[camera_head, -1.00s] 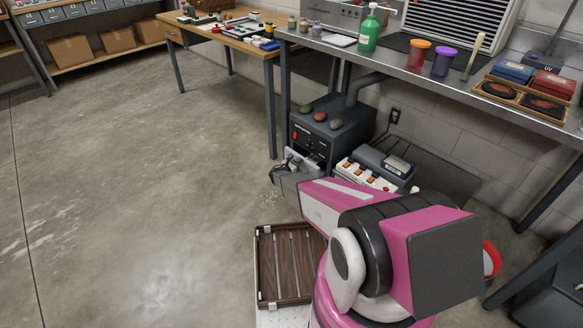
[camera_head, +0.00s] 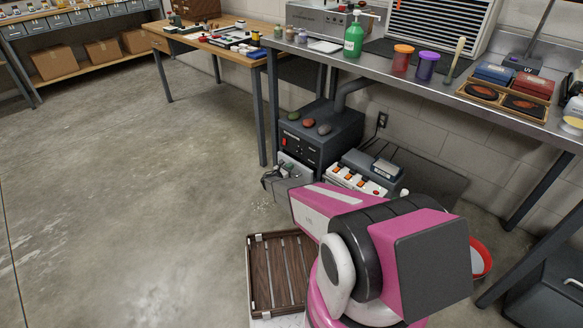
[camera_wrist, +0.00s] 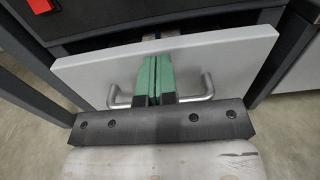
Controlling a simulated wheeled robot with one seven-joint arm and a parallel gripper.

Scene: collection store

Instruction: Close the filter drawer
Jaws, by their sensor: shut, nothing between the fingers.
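The filter drawer (camera_head: 291,190) juts out at the foot of the dark cabinet (camera_head: 327,128) in the head view. In the wrist view its light grey front (camera_wrist: 222,62) fills the middle, with a silver bar handle (camera_wrist: 203,93). A dark gap above the front shows parts of the drawer's contents, so the drawer is open. My gripper (camera_wrist: 156,62) is shut and empty, its green fingers together at the middle of the handle, close against the front. I cannot tell whether they touch it.
A power strip unit with orange switches (camera_head: 355,181) stands right of the drawer. A slatted wooden crate (camera_head: 262,282) is near my base. A steel bench (camera_head: 440,90) is above, its legs nearby. The floor at left is clear.

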